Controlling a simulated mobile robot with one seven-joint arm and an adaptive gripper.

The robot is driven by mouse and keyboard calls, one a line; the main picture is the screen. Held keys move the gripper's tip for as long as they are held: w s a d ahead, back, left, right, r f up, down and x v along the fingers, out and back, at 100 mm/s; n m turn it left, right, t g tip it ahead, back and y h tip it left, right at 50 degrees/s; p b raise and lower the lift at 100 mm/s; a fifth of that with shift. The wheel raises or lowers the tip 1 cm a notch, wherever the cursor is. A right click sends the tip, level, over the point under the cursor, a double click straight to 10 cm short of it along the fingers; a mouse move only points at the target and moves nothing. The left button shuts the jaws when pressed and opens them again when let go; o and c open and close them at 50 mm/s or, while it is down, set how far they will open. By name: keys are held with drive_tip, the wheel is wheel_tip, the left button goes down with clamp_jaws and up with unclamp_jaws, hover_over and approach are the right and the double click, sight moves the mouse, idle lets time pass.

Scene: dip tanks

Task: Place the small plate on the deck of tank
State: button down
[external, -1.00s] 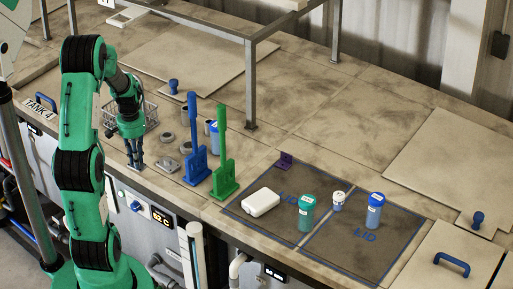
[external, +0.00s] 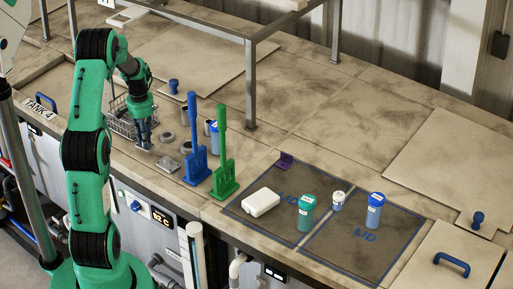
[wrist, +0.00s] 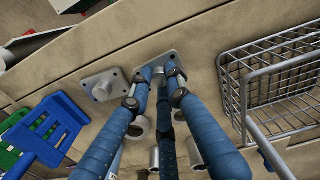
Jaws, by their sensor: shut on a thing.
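A small grey plate with a knob (wrist: 168,58) is in my gripper, between blue fingers in the wrist view. The fingers cover much of it. In the external view my gripper (external: 143,143) points down over the tan deck (external: 112,150) near the front edge, left of the blue paddle. I cannot tell whether the held plate touches the deck.
A wire basket (wrist: 285,75) stands close to my gripper. A blue paddle (external: 194,140) and a green paddle (external: 224,155) stand upright to the right, with grey rings and a blue-lidded jar near them. Outlined dark lids (external: 270,225) hold a white box and jars.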

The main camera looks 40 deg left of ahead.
drive_tip(key=shift+w+f, duration=0.1)
idle(0.3)
drive_tip(key=shift+f, duration=1.65)
drive_tip(key=shift+f, duration=0.1)
drive_tip(key=c, duration=1.6)
unclamp_jaws()
drive_tip(key=shift+c, duration=0.2)
wheel_tip(320, 180, up, 12)
drive_tip(key=shift+r, duration=0.1)
